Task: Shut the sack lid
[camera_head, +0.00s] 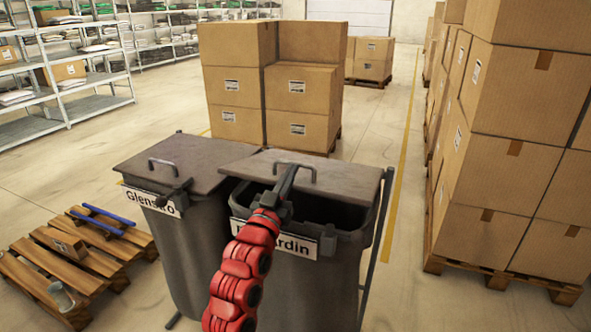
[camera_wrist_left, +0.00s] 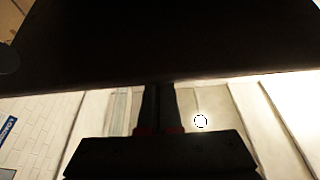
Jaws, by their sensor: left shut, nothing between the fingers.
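Two dark grey sacks stand side by side in the head view. The right sack (camera_head: 325,275) has a label ending in "rdin", partly hidden by my arm. Its brown-grey lid (camera_head: 345,182), with a handle on top, is partly raised, and a dark opening shows under its front edge. My left gripper (camera_head: 287,180) is shut and empty at that front edge. In the left wrist view the shut fingers (camera_wrist_left: 158,92) point at the lid's dark underside (camera_wrist_left: 160,45); whether they touch it I cannot tell. My right gripper is not in view.
The left sack (camera_head: 190,245) has its lid (camera_head: 185,160) down. A wooden pallet (camera_head: 95,255) with small items lies at the left. Stacked cartons stand behind (camera_head: 300,85) and at the right (camera_head: 500,150). Shelves (camera_head: 60,85) line the back left. Floor is clear between.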

